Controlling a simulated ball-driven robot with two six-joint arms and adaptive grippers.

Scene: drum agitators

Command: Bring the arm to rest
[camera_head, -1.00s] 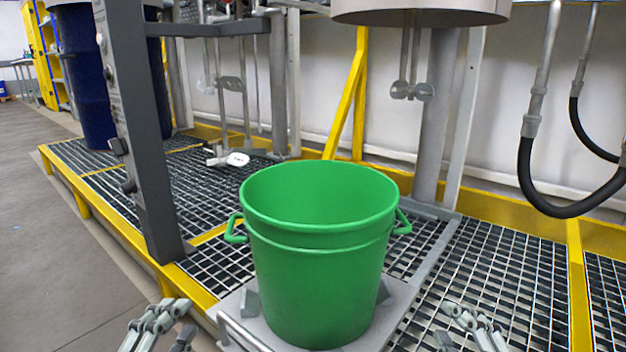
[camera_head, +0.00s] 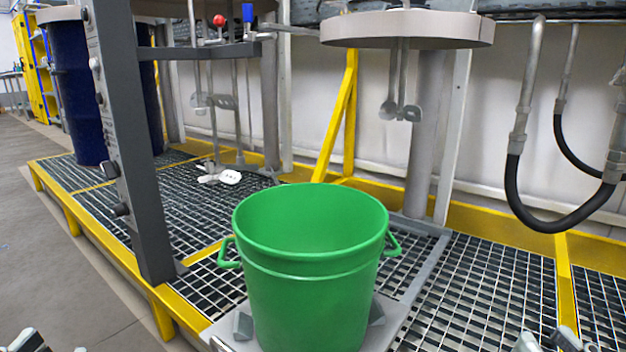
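My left gripper (camera_head: 45,343) shows only as grey finger parts at the bottom left edge. My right gripper (camera_head: 555,341) shows only as grey finger parts at the bottom right edge. Most of both is cut off by the frame, so their opening is hard to judge. Both are apart from the green bucket (camera_head: 312,270), which stands upright with a handle on each side. No arm links show in the picture.
The bucket stands on a grey plate (camera_head: 395,325) over yellow-edged grating (camera_head: 490,290). A dark grey post (camera_head: 128,150) rises at left. A round lid with an agitator (camera_head: 405,30) hangs behind. Black hoses (camera_head: 545,222) hang at right. Open floor (camera_head: 60,260) lies left.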

